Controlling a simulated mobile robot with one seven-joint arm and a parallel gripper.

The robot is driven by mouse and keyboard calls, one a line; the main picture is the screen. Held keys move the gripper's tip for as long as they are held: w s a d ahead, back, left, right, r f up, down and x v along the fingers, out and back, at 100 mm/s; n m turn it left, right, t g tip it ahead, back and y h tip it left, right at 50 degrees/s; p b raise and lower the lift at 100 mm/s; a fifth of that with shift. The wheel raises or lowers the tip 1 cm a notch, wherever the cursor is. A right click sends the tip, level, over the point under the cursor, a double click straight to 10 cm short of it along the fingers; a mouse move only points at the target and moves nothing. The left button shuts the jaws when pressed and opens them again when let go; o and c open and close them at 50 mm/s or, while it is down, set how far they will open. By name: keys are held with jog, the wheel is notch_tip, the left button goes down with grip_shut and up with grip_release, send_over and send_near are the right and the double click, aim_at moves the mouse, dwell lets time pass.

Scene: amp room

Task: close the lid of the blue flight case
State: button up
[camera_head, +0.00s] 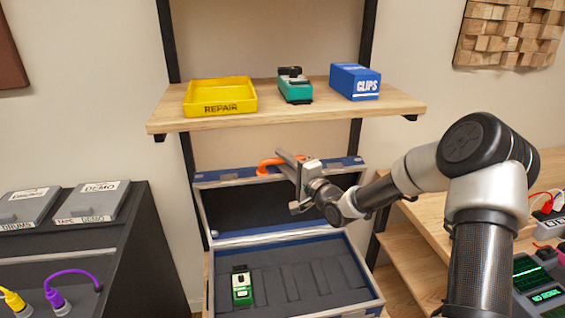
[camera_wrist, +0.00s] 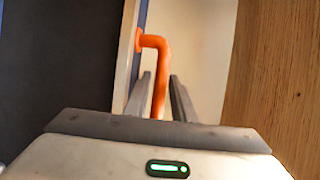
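The blue flight case (camera_head: 362,270) stands open below the shelf, its lid (camera_head: 205,180) raised upright at the back. An orange handle (camera_head: 268,163) sticks out from the lid's top edge; it also shows in the wrist view (camera_wrist: 158,75). My gripper (camera_head: 286,162) is at the lid's top edge by the handle. In the wrist view its two fingers (camera_wrist: 161,100) stand on either side of the handle, with narrow gaps showing. The gripper looks open. A green pedal (camera_head: 242,287) sits in the case's dark foam; the other visible slots look empty. My gripper and wrist hide part of the lid.
A wooden shelf (camera_head: 160,122) hangs above the case, holding a yellow REPAIR tray (camera_head: 219,95), a teal pedal (camera_head: 295,88) and a blue CLIPS box (camera_head: 355,82). A dark rack (camera_head: 130,250) stands left, and a wooden bench (camera_head: 415,255) right.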

jog(key=shift+w+a, duration=0.15)
jog(key=shift+w, duration=0.05)
grip_shut()
jog(key=shift+s+f, duration=0.1)
